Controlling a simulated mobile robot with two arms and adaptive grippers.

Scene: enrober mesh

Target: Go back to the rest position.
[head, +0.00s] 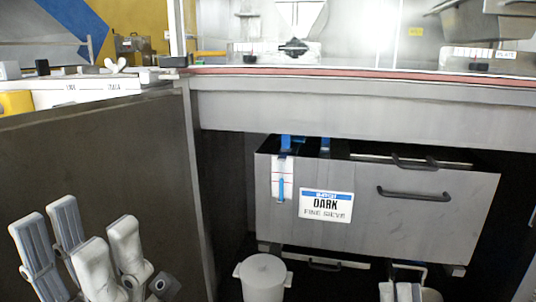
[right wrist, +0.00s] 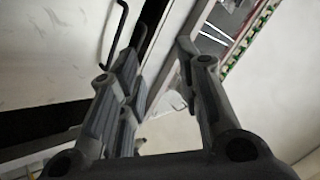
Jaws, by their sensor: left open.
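My left gripper (head: 80,238) is at the lower left of the head view, in front of a dark panel. Its pale grey fingers point up and stand apart, with nothing between them. My right gripper (right wrist: 158,55) shows in the right wrist view with its dark fingers apart and an empty gap between them. In the head view, what look like its fingertips (head: 402,291) show at the bottom edge, below the grey drawer. Most of it is cut off there.
A grey drawer unit (head: 400,215) labelled DARK fine sieve (head: 325,206) stands under the metal counter (head: 340,108). It has black handles and a blue-clipped tag (head: 282,180). A white lidded bucket (head: 263,277) is below. A dark panel (head: 110,165) fills the left.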

